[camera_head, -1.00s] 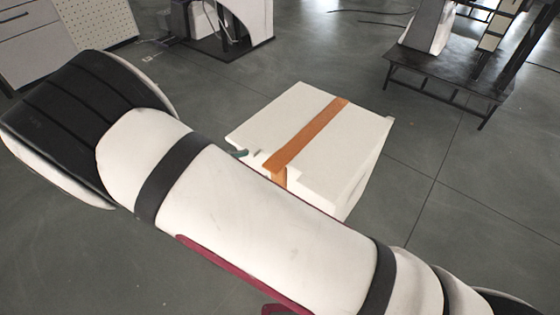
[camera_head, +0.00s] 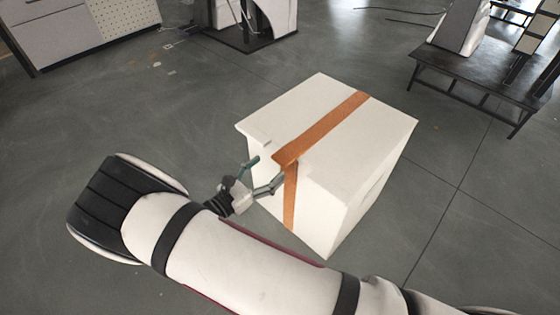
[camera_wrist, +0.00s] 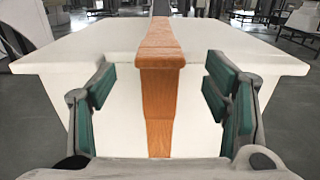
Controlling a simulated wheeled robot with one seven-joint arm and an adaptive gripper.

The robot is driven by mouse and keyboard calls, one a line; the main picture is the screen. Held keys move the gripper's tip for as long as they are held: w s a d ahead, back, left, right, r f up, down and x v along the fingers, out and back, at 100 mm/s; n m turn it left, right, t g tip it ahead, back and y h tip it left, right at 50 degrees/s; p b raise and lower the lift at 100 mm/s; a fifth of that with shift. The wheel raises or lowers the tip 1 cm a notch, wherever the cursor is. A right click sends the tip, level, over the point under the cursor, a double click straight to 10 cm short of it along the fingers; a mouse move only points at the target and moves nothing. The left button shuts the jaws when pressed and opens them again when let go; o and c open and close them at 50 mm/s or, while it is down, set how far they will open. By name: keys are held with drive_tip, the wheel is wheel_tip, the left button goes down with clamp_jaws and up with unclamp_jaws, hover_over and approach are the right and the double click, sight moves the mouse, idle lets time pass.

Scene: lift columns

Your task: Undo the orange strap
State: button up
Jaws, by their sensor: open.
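The orange strap (camera_head: 323,126) runs over the top of a white box (camera_head: 380,130) and down its near side. In the wrist view the strap (camera_wrist: 159,98) hangs down the box's front face, with a thicker folded part at the top edge. My gripper (camera_head: 267,173) is at the box's near side, by the strap's upper bend. In the wrist view its green-padded fingers (camera_wrist: 160,92) are spread, one on each side of the strap, with gaps to it. Nothing is held. The strap's lower end is hidden in the wrist view.
The box stands on a grey floor (camera_head: 480,240) with clear room around it. A dark low bench (camera_head: 470,78) stands at the upper right. A grey cabinet (camera_head: 60,40) and a machine on a black base (camera_head: 245,38) are at the back.

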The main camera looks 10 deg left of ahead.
sight(277, 162)
drive_tip(key=shift+b+x, duration=0.55)
drive_tip(key=shift+x, duration=2.35)
